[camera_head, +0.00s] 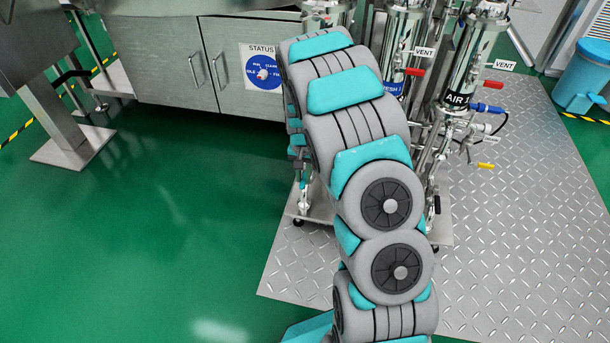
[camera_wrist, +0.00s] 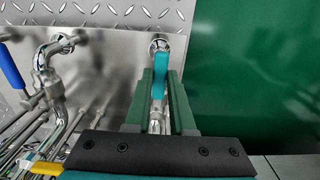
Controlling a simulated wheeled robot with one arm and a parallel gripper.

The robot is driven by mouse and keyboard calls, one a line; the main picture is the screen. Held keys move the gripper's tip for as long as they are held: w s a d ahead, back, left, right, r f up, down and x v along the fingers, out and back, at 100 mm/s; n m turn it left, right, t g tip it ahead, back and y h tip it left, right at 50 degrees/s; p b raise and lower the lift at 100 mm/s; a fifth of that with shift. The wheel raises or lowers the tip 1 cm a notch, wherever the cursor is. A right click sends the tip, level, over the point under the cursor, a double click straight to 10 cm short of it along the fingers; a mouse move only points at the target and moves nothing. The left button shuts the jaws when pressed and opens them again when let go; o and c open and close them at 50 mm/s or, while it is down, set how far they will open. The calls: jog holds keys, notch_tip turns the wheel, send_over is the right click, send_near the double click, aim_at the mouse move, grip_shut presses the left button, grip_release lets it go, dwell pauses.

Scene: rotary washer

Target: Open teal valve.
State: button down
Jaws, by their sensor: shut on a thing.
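The teal valve handle (camera_wrist: 160,74) shows in the wrist view, on a shiny metal pipe close to the right edge of a steel plate. My gripper (camera_wrist: 162,84) has its two green fingers on either side of the handle and is shut on it. The handle lies in line with the fingers, its tip showing between them. The pipe runs back toward me between the fingers. In the head view my own arm covers most of the gripper, and the valve cannot be made out clearly there.
In the wrist view a blue handle (camera_wrist: 12,68) and a yellow handle (camera_wrist: 44,168) sit on pipes to the left. The green floor (camera_wrist: 245,70) at right is clear. In the head view, steel cylinders (camera_head: 403,45) with red levers stand right of my arm, and a cabinet (camera_head: 165,62) stands behind.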

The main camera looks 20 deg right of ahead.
aim_at(303, 180)
jog(key=shift+w, duration=0.1)
jog(key=c, duration=0.8)
grip_release()
jog(key=shift+o, duration=0.2)
notch_tip(303, 180, up, 7)
jog(key=shift+f, duration=0.1)
jog(key=shift+r, duration=0.5)
